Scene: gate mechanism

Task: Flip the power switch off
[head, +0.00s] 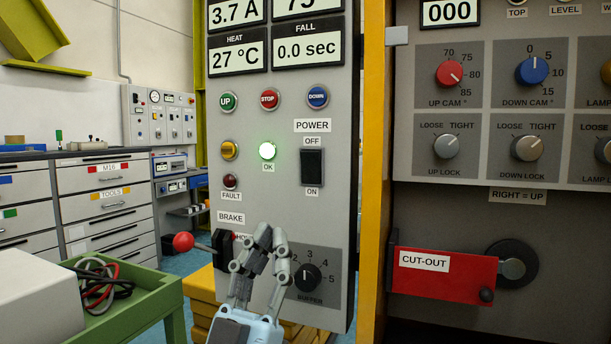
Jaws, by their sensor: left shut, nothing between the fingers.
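The power switch (312,168) is a black rocker on the grey control panel (340,120), with an OFF label above it and an ON label below it. I cannot tell from this view which way the rocker is tilted. The green OK lamp (267,150) to its left is lit. My left gripper (270,236) is in front of the panel, below and left of the switch and apart from it. Its fingers are shut and empty, and they partly cover the brake area. My right gripper is not in view.
A brake lever with a red knob (183,242) sticks out left of my gripper. The buffer dial (307,278) is just right of it. A yellow post (374,150) and a red CUT-OUT lever (443,276) stand further right. A green cart (150,308) is at lower left.

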